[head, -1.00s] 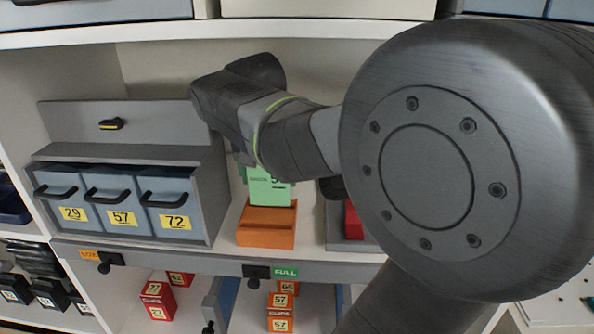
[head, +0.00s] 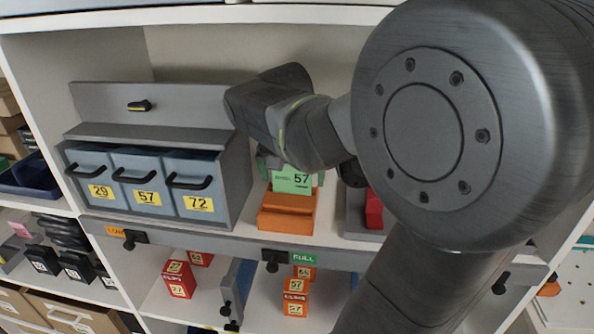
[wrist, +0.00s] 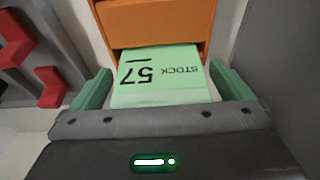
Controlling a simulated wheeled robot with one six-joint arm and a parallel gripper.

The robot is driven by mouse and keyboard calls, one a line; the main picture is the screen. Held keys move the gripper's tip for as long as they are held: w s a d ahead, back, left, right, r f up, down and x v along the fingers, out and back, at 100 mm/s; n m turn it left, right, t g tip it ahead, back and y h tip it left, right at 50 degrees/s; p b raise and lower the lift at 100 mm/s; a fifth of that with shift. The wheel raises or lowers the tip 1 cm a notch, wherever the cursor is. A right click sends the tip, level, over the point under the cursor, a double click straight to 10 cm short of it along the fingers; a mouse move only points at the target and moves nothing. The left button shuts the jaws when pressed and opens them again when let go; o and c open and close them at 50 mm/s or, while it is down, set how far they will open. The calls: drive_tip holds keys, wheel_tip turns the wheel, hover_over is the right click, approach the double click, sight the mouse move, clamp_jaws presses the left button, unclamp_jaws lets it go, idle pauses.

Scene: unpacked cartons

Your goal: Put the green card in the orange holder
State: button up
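The green card (head: 292,181), marked 57, stands upright with its lower end in the orange holder (head: 286,219) on the shelf. In the wrist view the card (wrist: 160,75) reads STOCK 57, and the orange holder (wrist: 158,22) is just beyond it. My gripper (head: 291,176) is over the card. In the wrist view my gripper's green fingers (wrist: 161,70) stand either side of the card, with narrow gaps visible, so it looks open. The card's foot is hidden inside the holder.
Blue-grey bins (head: 137,190) in a grey rack stand close on the left. A red piece (head: 374,209) in a grey unit is on the right, also seen in the wrist view (wrist: 50,85). Orange and red boxes (head: 179,280) sit on the shelf below.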

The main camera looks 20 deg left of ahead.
drive_tip(key=shift+r, duration=0.1)
drive_tip(key=v, duration=0.5)
drive_tip(key=shift+r, duration=0.15)
drive_tip(key=s+d+b, duration=0.3)
drive_tip(key=s, duration=0.8)
drive_tip(key=shift+s, duration=0.35)
